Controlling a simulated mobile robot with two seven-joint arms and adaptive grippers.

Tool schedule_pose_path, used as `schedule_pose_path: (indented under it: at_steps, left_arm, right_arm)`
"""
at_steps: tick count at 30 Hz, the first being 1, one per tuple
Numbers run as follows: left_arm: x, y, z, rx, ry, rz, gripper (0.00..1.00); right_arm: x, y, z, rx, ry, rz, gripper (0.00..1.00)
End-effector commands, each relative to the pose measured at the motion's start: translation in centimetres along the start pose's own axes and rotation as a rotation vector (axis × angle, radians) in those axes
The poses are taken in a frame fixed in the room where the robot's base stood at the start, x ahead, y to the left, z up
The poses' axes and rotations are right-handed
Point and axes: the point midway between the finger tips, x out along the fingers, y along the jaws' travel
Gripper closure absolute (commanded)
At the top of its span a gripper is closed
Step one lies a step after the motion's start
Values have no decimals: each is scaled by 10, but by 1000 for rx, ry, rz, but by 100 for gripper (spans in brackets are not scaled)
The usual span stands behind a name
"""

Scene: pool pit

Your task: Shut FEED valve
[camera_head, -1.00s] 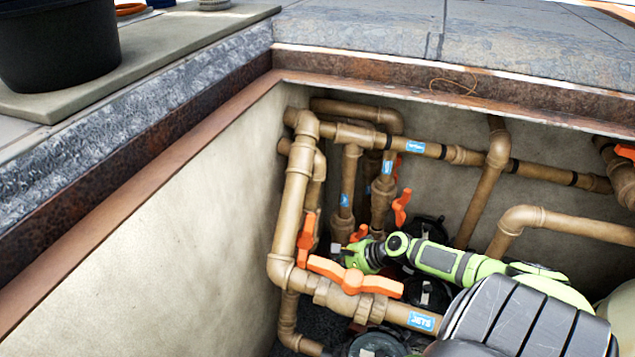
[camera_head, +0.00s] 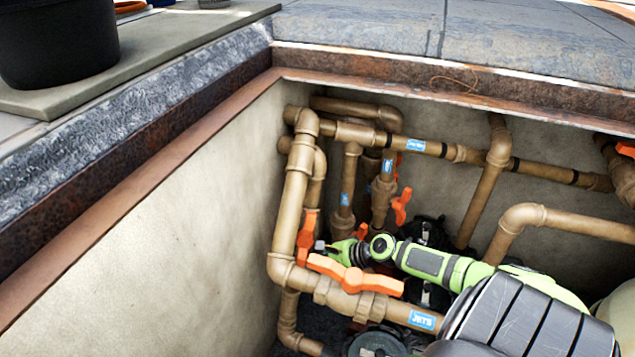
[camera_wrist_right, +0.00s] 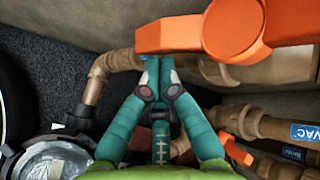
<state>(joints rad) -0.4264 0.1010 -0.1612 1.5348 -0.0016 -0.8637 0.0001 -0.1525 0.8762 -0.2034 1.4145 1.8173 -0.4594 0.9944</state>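My right gripper (camera_head: 328,247) reaches in from the right among the pipes, beside an orange lever handle (camera_head: 307,236) on an upright pipe. In the right wrist view its two teal fingers (camera_wrist_right: 158,68) are drawn together, tips just below an orange handle (camera_wrist_right: 168,35). I see nothing between them; whether they touch the handle I cannot tell. The valve with the large orange handle (camera_head: 354,279) in front sits on a pipe labelled JETS (camera_head: 422,320). A VAC label (camera_wrist_right: 303,134) shows in the right wrist view. I cannot read a FEED label. My left gripper is out of view.
Other orange handles (camera_head: 401,206) and brown pipes (camera_head: 490,190) crowd the pit. The pale pit wall (camera_head: 170,225) is close on the left. A rusty rim (camera_head: 450,90) edges the pit. A black bucket (camera_head: 55,45) stands outside at upper left.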

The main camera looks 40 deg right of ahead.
Motion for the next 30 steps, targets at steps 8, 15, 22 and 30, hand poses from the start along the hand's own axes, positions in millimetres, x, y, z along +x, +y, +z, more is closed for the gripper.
schedule_pose_path:
  at_steps: [8,15,22,30]
  left_arm:
    - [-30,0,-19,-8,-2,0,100]
    - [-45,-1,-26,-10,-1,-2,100]
    - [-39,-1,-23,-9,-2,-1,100]
    - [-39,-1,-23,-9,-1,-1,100]
  right_arm:
    - [10,4,3,64,-55,-92,100]
    - [13,-2,11,95,-81,-145,100]
    - [16,-1,11,91,-79,-140,100]
    - [16,0,11,91,-79,-139,100]
